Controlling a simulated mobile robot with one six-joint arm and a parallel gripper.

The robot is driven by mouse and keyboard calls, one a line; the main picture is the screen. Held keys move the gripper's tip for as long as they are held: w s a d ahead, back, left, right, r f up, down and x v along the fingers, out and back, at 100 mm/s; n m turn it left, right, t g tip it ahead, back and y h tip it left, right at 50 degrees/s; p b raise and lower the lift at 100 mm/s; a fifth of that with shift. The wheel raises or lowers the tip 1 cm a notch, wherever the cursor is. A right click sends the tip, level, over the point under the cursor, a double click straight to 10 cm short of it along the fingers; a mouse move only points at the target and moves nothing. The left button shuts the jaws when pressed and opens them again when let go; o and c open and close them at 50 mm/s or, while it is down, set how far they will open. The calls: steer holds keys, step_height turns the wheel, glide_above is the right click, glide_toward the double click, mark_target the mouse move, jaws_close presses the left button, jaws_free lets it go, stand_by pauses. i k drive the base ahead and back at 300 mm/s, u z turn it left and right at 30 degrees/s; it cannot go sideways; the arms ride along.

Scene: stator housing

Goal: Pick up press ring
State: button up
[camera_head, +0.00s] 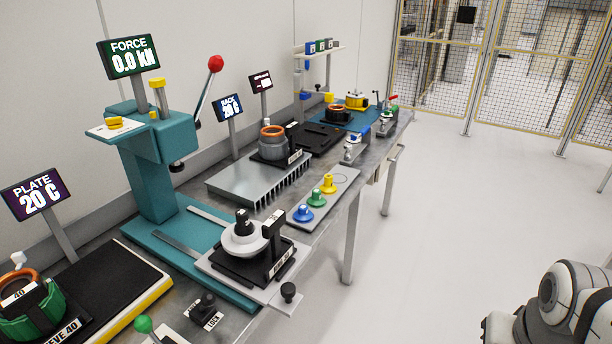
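No part is labelled as the press ring, and I cannot tell for certain which one it is. A white ring-shaped part (243,240) with a black centre post sits on a black fixture on the teal press base. Blue (309,196), green (317,199) and yellow (328,184) knobbed pieces stand in a row on a grey tray (345,193). A round outline at the tray's far end is bare. Part of my white and grey arm shows at the lower right, away from the bench. My gripper is not in view.
The teal press (155,165) with its red-knobbed lever stands at left. A finned metal block (250,184) bears a grey housing with an orange top. A green sleeve part (35,312) is at the lower left. The floor right of the bench is clear.

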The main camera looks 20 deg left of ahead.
mark_target(244, 227)
steer(key=u, duration=0.75)
steer(key=i, duration=1)
steer(key=u, duration=0.85)
steer(key=k, duration=0.75)
steer(key=u, duration=0.15)
steer(key=i, duration=0.85)
steer(key=z, duration=0.1)
